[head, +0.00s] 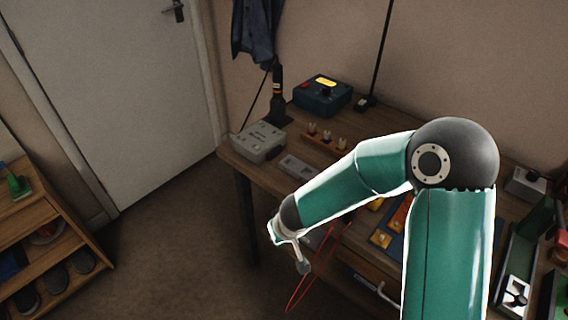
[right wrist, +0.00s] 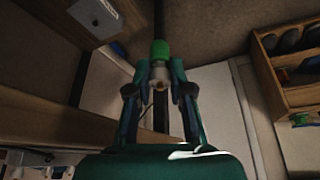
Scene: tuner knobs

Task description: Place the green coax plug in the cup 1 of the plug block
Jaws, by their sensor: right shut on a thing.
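The green coax plug (right wrist: 160,50) sits between the fingertips of my right gripper (right wrist: 161,75) in the right wrist view. Its green end points away from the palm, and a pale part shows between the fingers. In the head view my right gripper (head: 296,255) is in front of the table's left front edge, and the plug cannot be made out there. A wooden strip with several small upright pieces (head: 326,138) stands on the table and may be the plug block. I cannot make out which cup is cup 1. My left gripper is not in view.
A grey box (head: 260,141), a blue box with a yellow display (head: 322,95) and a flat grey block (head: 296,167) are on the wooden table (head: 237,160). A red cable (head: 305,284) hangs by the front edge. My right arm hides the table's middle. A shelf (head: 45,240) stands left.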

